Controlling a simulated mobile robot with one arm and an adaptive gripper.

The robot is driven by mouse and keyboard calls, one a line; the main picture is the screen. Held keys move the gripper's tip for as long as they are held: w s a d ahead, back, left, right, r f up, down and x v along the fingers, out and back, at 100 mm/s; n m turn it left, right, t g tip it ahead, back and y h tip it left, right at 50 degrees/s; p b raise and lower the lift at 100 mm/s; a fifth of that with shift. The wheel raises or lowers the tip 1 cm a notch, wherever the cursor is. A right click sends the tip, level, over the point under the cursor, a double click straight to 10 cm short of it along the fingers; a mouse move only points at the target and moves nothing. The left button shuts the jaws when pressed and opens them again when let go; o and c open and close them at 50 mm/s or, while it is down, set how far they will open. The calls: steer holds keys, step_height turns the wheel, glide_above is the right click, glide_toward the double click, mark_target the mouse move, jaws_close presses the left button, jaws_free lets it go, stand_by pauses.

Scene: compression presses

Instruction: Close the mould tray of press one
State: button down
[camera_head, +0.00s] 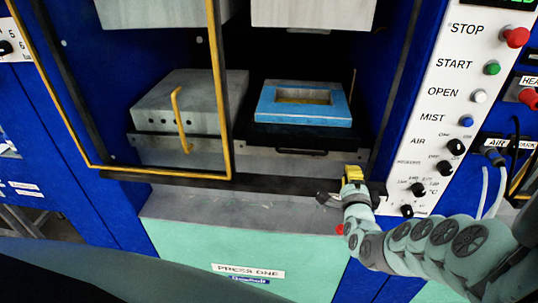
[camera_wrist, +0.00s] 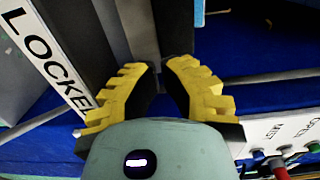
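Press one (camera_head: 247,272) has its blue front open. In its right half, a blue-edged mould (camera_head: 263,104) with a rectangular hollow sits on a dark mould tray (camera_head: 345,137). The tray's black bar handle (camera_head: 300,152) faces front. My gripper (camera_head: 352,172) is in front of the press, below and right of the tray handle, apart from it. In the wrist view, my gripper's yellow fingers (camera_wrist: 161,68) have a narrow gap between the tips and hold nothing visible. The tray and handle cannot be made out in that view.
A yellow-framed guard (camera_head: 218,90) stands across the press's left half. A grey block (camera_head: 205,95) and a yellow handle (camera_head: 180,120) show there. Grey blocks (camera_head: 312,12) hang above. A control panel (camera_head: 440,75) flanks the opening at right. A "LOCKE..." label (camera_wrist: 45,52) shows in the wrist view.

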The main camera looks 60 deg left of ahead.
steer(key=shift+b+v, duration=0.3)
steer(key=shift+v, duration=2.1)
